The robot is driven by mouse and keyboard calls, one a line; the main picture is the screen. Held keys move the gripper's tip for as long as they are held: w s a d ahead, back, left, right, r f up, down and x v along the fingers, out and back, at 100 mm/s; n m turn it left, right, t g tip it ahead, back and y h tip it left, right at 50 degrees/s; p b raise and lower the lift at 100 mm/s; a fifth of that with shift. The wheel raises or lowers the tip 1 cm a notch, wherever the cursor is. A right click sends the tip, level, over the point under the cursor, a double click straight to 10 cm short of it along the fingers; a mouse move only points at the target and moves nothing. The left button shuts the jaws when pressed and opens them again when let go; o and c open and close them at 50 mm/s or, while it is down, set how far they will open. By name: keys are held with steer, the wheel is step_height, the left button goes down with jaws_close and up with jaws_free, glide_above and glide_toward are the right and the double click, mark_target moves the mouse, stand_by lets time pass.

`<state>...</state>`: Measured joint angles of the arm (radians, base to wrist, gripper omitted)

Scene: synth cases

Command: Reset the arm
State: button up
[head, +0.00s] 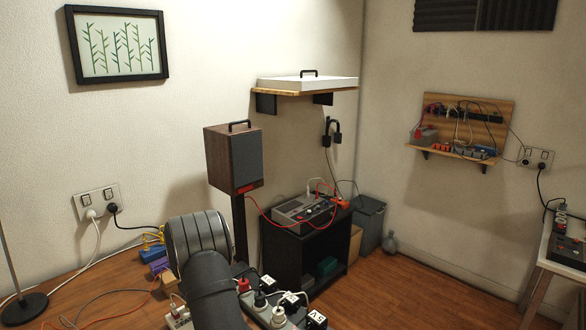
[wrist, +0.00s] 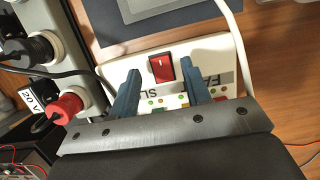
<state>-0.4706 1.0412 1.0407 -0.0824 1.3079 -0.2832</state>
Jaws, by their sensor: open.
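My gripper (wrist: 160,77) shows in the wrist view with its two blue fingers apart and nothing held between them. Below it lies a white box (wrist: 205,55) with a red rocker switch (wrist: 161,68), small coloured lights and partly covered lettering. The switch appears between the fingertips in the picture; I cannot tell whether the fingers touch the box. In the head view my dark grey arm fills the bottom middle, and my gripper is not visible there.
A white power strip (head: 279,318) with several plugs stands right of my arm; a red plug (wrist: 66,106) is close left of my gripper. Cables cross the wooden desk (head: 110,290). A speaker (head: 234,158) on a stand rises behind my arm.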

steer(key=v, duration=1.5)
steer(key=x, duration=1.7)
steer(key=shift+f, duration=0.1)
steer(key=shift+d+t+y, duration=0.1)
steer(key=shift+t+y, duration=0.2)
steer(key=shift+s+d+t+y, duration=0.25)
steer(key=shift+s+t+y, duration=0.05)
steer(key=shift+t+y, duration=0.5)
step_height(320, 180, up, 14)
steer(key=t+y, duration=0.1)
steer(key=shift+s+y, duration=0.25)
steer(key=shift+y, duration=0.15)
steer(key=shift+a, duration=0.1)
steer(key=shift+o, duration=0.3)
